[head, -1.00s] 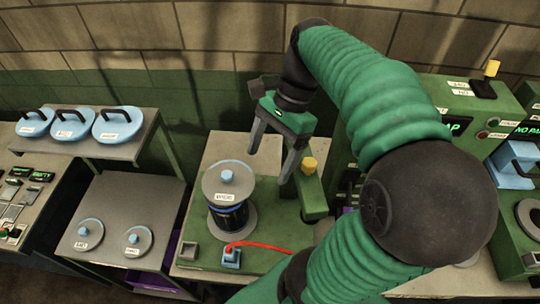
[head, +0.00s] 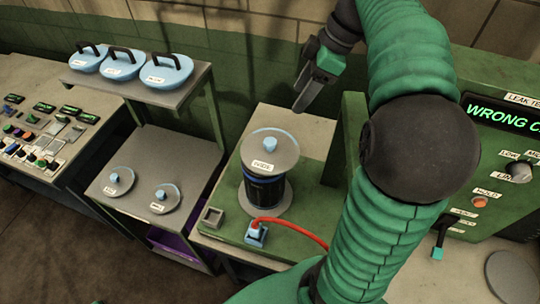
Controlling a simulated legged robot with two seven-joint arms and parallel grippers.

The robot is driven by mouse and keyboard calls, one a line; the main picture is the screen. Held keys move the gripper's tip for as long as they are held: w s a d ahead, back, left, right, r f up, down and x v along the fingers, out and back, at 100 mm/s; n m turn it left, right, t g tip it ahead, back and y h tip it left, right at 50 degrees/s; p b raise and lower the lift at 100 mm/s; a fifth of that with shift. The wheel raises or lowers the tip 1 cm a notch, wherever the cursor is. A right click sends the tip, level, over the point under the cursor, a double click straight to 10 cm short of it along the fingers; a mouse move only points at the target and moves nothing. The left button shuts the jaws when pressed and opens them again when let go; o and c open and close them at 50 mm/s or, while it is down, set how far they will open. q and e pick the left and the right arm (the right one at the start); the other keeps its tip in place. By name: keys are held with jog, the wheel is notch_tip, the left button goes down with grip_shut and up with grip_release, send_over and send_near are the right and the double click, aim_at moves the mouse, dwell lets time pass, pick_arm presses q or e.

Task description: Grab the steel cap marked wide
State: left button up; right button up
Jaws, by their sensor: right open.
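The steel cap marked wide (head: 285,152) is a round grey disc with a light blue knob and a white label. It sits on top of a dark cylinder (head: 263,190) on the green fixture. My right gripper (head: 303,103) is open and empty, above and behind the cap, to its upper right in the head view, and apart from it. Its fingers are seen nearly edge-on. My left gripper is not in view.
Two smaller steel caps (head: 119,182) (head: 166,198) lie on the grey table at left. Blue handled lids (head: 165,72) stand on the shelf. A red hose (head: 290,224) runs from a blue fitting (head: 256,236). The leak tester screen (head: 505,115) reads "WRONG C", partly cut off.

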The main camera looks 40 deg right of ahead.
jog(key=p, duration=0.1)
send_over(271, 141)
jog(key=s+d, duration=0.1)
jog(key=d, duration=0.1)
notch_tip(271, 141, down, 10)
jog(key=shift+s+f, duration=0.15)
jog(key=shift+f, duration=0.05)
jog(key=x, duration=0.1)
jog(key=p+x, duration=0.1)
jog(key=x, duration=0.1)
jog(key=p+x, duration=0.1)
jog(key=shift+s+a+f, duration=0.2)
jog(key=shift+a+f, duration=0.05)
jog(key=shift+f, duration=0.15)
jog(key=shift+w+f, duration=0.2)
jog(key=shift+f, duration=0.2)
grip_shut()
